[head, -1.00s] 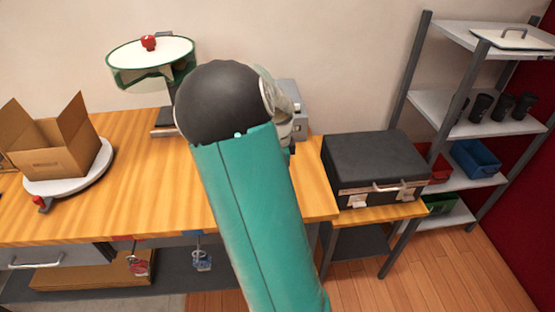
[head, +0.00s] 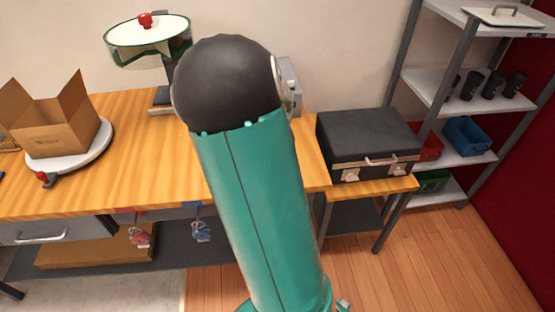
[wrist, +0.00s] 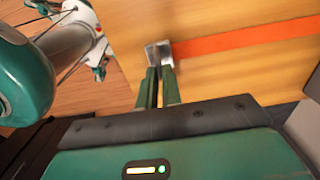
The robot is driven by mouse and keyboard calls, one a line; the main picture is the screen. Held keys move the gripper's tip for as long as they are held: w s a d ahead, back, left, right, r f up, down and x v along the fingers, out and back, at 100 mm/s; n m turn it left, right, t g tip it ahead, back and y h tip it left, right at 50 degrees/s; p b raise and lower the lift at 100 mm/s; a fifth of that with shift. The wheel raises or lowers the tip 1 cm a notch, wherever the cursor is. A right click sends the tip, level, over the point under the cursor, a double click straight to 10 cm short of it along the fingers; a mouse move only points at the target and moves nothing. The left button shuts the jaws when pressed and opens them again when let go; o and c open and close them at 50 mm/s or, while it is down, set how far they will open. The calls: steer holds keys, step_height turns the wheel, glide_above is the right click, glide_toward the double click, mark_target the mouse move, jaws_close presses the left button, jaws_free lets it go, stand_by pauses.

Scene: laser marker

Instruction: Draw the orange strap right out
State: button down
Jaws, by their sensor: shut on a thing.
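In the wrist view the orange strap (wrist: 245,38) runs as a straight flat band from the right edge of the picture to a metal end tab (wrist: 158,54). Wood-coloured surface shows behind it. My gripper (wrist: 160,72) is shut at the tab, its two green fingers close together on the tab's lower edge. The strap's other end is out of the picture. In the head view my own arm covers the middle of the bench, and neither the strap nor my gripper shows there.
The wooden bench (head: 130,180) carries a cardboard box (head: 55,125) on a white turntable (head: 100,140). A grey device (head: 290,88) stands partly hidden behind my arm. A black case (head: 368,140) sits on a lower side table. Metal shelves (head: 440,92) stand at the right.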

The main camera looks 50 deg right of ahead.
steer(key=shift+s+a, duration=0.1)
steer(key=shift+s, duration=0.1)
steer(key=c, duration=1.6)
jaws_free()
steer(key=shift+s, duration=0.15)
steer(key=shift+o, duration=0.2)
steer(key=shift+w, duration=0.2)
step_height(320, 180, up, 14)
steer(key=shift+f, duration=0.1)
